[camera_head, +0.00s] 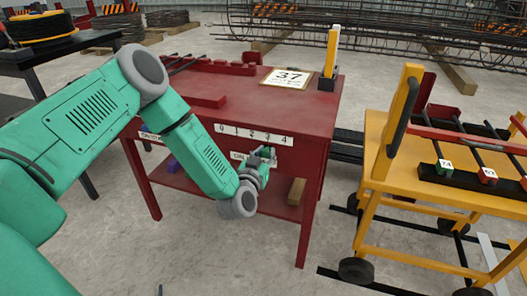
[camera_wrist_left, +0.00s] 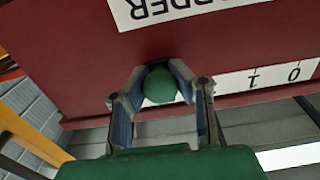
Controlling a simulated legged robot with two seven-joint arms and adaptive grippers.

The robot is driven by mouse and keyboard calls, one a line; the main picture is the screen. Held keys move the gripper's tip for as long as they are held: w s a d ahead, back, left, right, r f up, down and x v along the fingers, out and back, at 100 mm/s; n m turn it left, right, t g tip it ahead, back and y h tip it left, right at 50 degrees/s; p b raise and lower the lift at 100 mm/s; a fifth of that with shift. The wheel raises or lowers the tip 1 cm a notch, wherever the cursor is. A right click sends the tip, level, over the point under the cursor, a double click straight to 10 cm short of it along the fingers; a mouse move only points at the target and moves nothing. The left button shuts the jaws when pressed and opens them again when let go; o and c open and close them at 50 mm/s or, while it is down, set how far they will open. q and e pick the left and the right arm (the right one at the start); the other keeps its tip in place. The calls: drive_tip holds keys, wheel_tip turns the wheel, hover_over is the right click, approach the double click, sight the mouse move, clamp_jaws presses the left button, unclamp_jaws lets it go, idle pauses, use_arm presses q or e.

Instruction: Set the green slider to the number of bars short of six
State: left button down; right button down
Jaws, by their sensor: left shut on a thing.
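The green slider's round knob (camera_wrist_left: 161,86) shows in the left wrist view between the two fingers of my left gripper (camera_wrist_left: 160,92), which is shut on it. In the head view this gripper (camera_head: 268,155) is at the front of the red table and hides the knob. A white number strip (camera_head: 253,134), reading 0 to 4, runs along the table's front edge. It also shows upside down in the left wrist view (camera_wrist_left: 265,78), with 0 and 1 visible. The number at the knob is hidden. Dark bars (camera_head: 446,151) lie across the yellow cart (camera_head: 400,182); some ends are cut off.
A card reading 37 (camera_head: 288,77) lies on the red table (camera_head: 240,95). A yellow upright (camera_head: 332,52) stands at its right corner. A wooden block (camera_head: 297,191) lies on the lower shelf.

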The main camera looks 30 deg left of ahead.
use_arm(q)
drive_tip(key=shift+a+r, duration=0.1)
drive_tip(key=c, duration=1.3)
unclamp_jaws()
drive_tip(key=shift+s+a, duration=0.1)
drive_tip(key=shift+s, duration=0.05)
drive_tip(key=shift+r, duration=0.1)
drive_tip(key=shift+d, duration=0.2)
drive_tip(key=v, duration=1.2)
drive_tip(key=shift+a, duration=0.1)
